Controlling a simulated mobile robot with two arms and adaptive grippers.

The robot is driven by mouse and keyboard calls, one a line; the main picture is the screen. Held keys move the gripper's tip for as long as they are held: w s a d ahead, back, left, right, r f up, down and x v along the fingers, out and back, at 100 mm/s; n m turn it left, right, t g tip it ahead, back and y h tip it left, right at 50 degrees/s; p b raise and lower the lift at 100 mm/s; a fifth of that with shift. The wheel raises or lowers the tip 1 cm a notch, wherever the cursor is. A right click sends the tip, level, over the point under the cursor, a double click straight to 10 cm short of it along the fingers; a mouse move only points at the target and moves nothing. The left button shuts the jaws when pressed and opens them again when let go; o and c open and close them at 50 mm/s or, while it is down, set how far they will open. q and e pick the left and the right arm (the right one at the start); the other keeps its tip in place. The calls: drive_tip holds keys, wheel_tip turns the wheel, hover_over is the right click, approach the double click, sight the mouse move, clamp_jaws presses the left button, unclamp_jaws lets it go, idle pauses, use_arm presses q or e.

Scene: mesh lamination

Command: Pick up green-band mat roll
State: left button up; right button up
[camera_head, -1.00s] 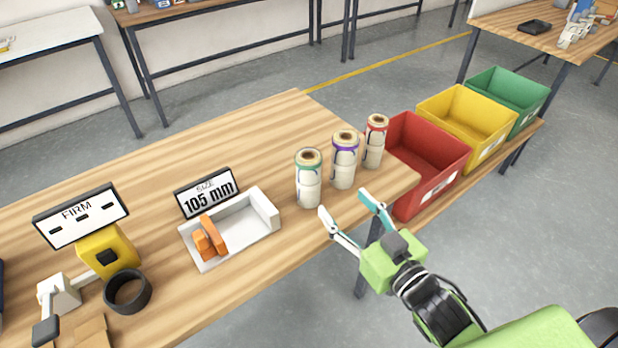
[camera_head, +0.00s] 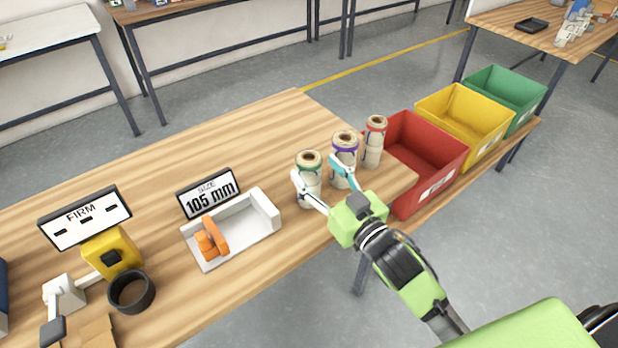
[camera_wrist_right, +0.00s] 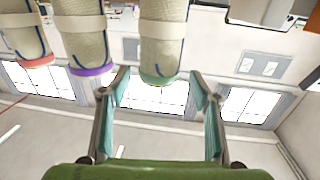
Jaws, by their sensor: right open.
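The green-band mat roll (camera_head: 308,169) stands upright on the wooden table, leftmost of three pale rolls. My right gripper (camera_head: 318,172) is open at its near side, one finger at its left and the other in front of the purple-band roll (camera_head: 344,150). In the right wrist view, which shows the scene upside down, the green-band roll (camera_wrist_right: 162,50) lies ahead, between the lines of the two open fingers (camera_wrist_right: 160,90). The purple-band roll (camera_wrist_right: 88,40) is close beside the left finger there. My left gripper is not in view.
The red-band roll (camera_head: 375,138) stands beyond the purple one. Red (camera_head: 432,150), yellow (camera_head: 468,115) and green (camera_head: 510,92) bins stand at the right. A white tray-like fixture (camera_head: 262,222) with an orange part and a "105 mm" sign (camera_head: 209,193) are left of the rolls.

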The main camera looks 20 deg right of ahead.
drive_tip(key=x, duration=0.4)
drive_tip(key=shift+w+p, duration=0.25)
drive_tip(key=shift+p, duration=0.1)
drive_tip(key=shift+s, duration=0.1)
drive_tip(key=shift+c, duration=0.3)
clamp_jaws()
